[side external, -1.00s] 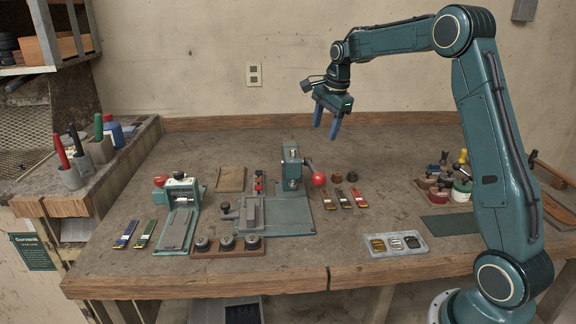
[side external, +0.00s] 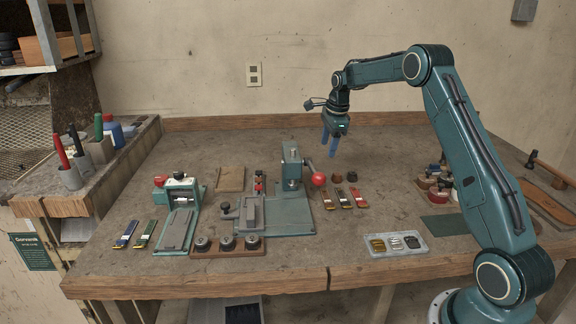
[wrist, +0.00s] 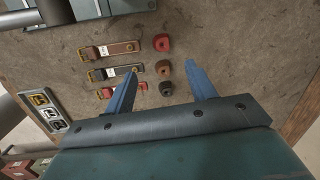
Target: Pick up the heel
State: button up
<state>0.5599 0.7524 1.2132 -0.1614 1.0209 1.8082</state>
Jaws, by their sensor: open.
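Several small rounded heel-like pieces stand on the bench behind the short straps; a dark one (side external: 337,177) and a brown one (side external: 352,177) show in the side view. In the wrist view I see a red piece (wrist: 162,42), a reddish one (wrist: 163,67) and a dark brown one (wrist: 166,88) in a row. I cannot tell which one is the heel meant. My gripper (side external: 329,154) is open and empty, pointing down above the bench near these pieces. In the wrist view its blue fingers (wrist: 161,68) straddle the row from above, apart from it.
Three buckled straps (side external: 344,198) lie in front of the pieces. A green press (side external: 291,168) with a red-knobbed lever (side external: 318,179) stands close on the left. A grey tray with buckles (side external: 378,252) lies nearer the front edge. Bench space behind the pieces is clear.

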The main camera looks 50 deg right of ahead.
jog(key=f, duration=0.4)
jog(key=w+f, duration=0.1)
jog(key=f, duration=0.1)
jog(key=shift+f, duration=0.25)
jog(key=shift+w+d+f, duration=0.1)
jog(key=shift+w+f, duration=0.1)
jog(key=shift+f, duration=0.65)
jog(key=shift+w+a+f, duration=0.1)
jog(key=shift+w+f, duration=0.05)
jog(key=shift+f, duration=0.65)
jog(key=shift+w+d+f, duration=0.1)
jog(key=shift+w+f, duration=0.1)
jog(key=shift+f, duration=0.65)
jog(key=c, duration=1.1)
